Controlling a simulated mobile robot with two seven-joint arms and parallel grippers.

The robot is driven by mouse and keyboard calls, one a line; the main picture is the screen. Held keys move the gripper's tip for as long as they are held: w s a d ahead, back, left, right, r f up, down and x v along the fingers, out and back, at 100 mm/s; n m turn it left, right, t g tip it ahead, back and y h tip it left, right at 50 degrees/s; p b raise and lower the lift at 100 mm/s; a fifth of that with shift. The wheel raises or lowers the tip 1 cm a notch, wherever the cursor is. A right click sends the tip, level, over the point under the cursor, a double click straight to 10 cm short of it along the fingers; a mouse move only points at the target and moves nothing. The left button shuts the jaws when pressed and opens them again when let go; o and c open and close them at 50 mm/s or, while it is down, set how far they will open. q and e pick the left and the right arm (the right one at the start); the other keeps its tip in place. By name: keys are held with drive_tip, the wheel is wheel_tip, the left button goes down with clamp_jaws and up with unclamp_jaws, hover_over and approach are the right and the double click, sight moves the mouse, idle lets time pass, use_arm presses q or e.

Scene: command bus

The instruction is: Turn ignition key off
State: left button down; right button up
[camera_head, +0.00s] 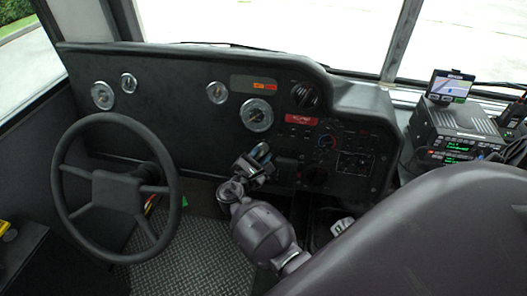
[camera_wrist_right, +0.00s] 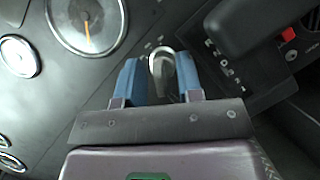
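The ignition key (camera_wrist_right: 161,70) shows in the right wrist view as a silver, rounded piece on the dark dashboard panel. The key is hidden there behind the gripper. My left gripper is not in view.
The steering wheel (camera_head: 119,189) stands left of my right arm. The dashboard (camera_head: 180,110) carries gauges, knobs and a red label. A seat back (camera_head: 420,235) fills the lower right, and a radio stack (camera_head: 455,125) stands at the right.

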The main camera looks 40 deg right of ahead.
drive_tip(key=shift+w+d, duration=0.1)
drive_tip(key=shift+d, duration=0.15)
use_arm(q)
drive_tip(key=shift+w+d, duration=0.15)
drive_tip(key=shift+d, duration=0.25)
use_arm(e)
clamp_jaws()
